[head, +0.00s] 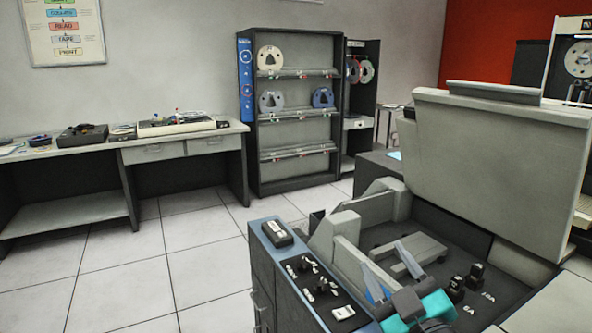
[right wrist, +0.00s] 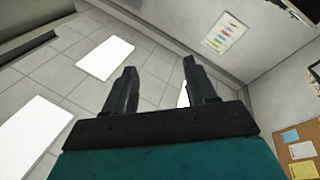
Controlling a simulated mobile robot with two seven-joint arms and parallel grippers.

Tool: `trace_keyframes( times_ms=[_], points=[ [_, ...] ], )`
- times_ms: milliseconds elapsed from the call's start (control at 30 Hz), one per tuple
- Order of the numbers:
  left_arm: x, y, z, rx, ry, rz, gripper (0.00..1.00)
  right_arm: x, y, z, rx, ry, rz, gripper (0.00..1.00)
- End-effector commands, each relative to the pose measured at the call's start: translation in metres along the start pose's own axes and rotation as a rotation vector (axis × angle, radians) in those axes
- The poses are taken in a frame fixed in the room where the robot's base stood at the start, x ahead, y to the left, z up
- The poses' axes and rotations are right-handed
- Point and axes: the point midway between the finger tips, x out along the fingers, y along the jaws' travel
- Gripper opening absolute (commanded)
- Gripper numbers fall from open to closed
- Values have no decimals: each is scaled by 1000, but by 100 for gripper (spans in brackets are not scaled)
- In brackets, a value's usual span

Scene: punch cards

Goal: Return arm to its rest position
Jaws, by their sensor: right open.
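My right gripper (head: 385,257) is in the lower right of the head view, in front of the grey card machine (head: 500,150). Its teal body is at the bottom and its two fingers point up and away, spread apart. In the right wrist view the gripper (right wrist: 159,66) is open, with nothing between its dark fingers. Beyond them are floor tiles and wall. My left gripper is not in view.
A control panel (head: 318,290) with switches is left of my right gripper. A tape shelf (head: 293,140) stands at the back. A long desk (head: 182,143) with equipment runs along the left wall. The tiled floor (head: 150,265) between is clear.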

Motion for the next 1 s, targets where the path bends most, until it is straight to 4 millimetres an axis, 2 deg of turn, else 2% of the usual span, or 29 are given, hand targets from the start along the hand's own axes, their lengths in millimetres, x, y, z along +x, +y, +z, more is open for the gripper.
trace_keyframes(
  times_ms=[33,167,200,333,533,833,1000],
  points=[
    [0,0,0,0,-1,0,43,-15,2,22,66,-130,37,56],
    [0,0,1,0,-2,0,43,-65,-1,79,201,-481,72,56],
    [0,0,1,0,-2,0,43,-84,-6,95,236,-590,65,56],
    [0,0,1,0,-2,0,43,-146,-28,128,327,-888,-1,56],
    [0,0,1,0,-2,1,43,-219,-57,142,413,-1182,-138,56],
    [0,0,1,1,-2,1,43,-305,-89,128,505,-1470,-368,56],
    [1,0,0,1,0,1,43,-290,-100,145,507,-1391,-350,56]
  ],
)
